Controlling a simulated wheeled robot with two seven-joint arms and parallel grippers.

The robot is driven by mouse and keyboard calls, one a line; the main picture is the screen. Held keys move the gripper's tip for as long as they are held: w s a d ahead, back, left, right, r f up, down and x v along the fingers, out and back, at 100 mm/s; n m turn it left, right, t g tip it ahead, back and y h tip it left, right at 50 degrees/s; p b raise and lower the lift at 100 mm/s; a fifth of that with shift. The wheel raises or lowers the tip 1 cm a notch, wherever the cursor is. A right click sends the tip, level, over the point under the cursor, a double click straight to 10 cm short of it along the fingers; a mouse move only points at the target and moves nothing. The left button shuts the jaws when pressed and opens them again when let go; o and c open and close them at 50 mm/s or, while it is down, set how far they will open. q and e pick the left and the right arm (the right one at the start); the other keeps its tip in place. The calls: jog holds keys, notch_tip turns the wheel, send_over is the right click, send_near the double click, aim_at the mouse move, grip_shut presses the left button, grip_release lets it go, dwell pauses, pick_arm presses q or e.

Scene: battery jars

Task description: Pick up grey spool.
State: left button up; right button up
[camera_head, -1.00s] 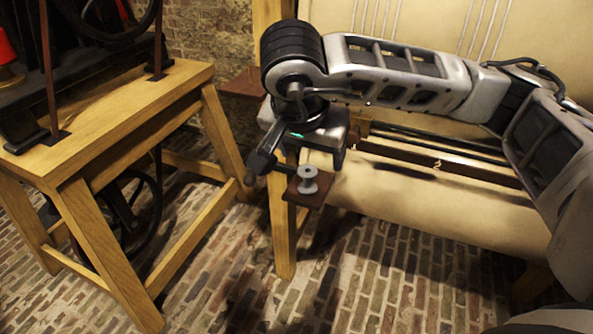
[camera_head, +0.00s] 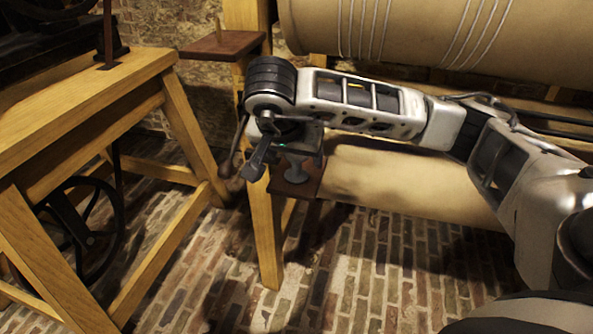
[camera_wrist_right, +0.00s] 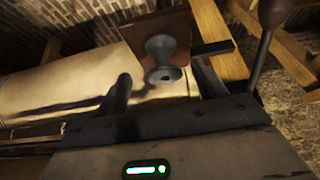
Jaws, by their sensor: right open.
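The grey spool (camera_head: 296,174) stands upright on a small dark brown shelf (camera_head: 306,190) fixed to a wooden post. My right gripper (camera_head: 288,163) is at the spool, its hand partly covering the spool's top in the head view. In the right wrist view, the spool (camera_wrist_right: 167,52) shows between and just beyond the two open fingers of my right gripper (camera_wrist_right: 164,86). No finger visibly touches it. The shelf (camera_wrist_right: 160,27) is behind it. My left gripper is out of view.
A wooden workbench (camera_head: 95,85) with dark machinery stands at left. Another brown shelf (camera_head: 222,46) is higher on the post (camera_head: 266,240). A dark rod with a rounded end (camera_wrist_right: 262,60) is close beside my right finger. Large beige rolls (camera_head: 400,38) lie behind my arm.

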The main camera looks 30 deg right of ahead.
aim_at(295, 157)
jog(key=x, duration=0.2)
jog(key=b+x, duration=0.1)
jog(key=x, duration=0.2)
jog(key=shift+w+d+f, duration=0.15)
jog(key=shift+w+d, duration=0.1)
jog(key=shift+w, duration=0.05)
jog(key=shift+w+f, duration=0.1)
jog(key=c, duration=1.1)
